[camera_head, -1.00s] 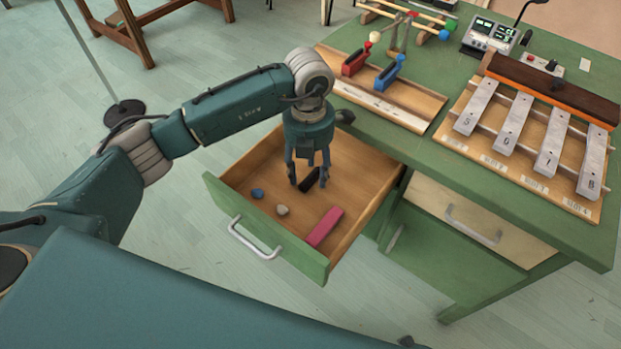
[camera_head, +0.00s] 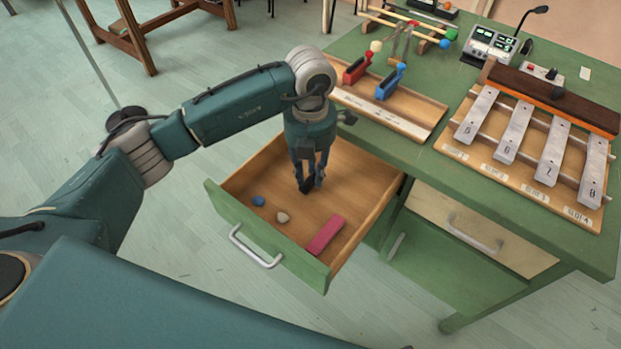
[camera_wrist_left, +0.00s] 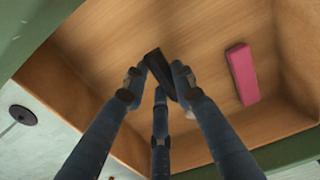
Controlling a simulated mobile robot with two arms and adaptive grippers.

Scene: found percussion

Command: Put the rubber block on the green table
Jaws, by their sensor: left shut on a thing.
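A small black block (camera_wrist_left: 158,68), which looks like the rubber block, is between the fingers of my left gripper (camera_head: 308,184) inside the open drawer (camera_head: 352,172). The left wrist view shows the fingers (camera_wrist_left: 160,84) closed around it. In the head view the fingers mostly hide the block. I cannot tell whether it still touches the drawer floor. The green table (camera_head: 405,160) stands behind and to the right of the drawer. My right gripper is not in view.
A pink block (camera_head: 325,235), a blue pebble (camera_head: 258,201) and a pale pebble (camera_head: 282,217) lie in the drawer. The tabletop holds a metal-bar instrument (camera_head: 530,150), a wooden tray with red and blue pieces (camera_head: 400,115) and an electronic box (camera_head: 490,44). Bare green strips show between them.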

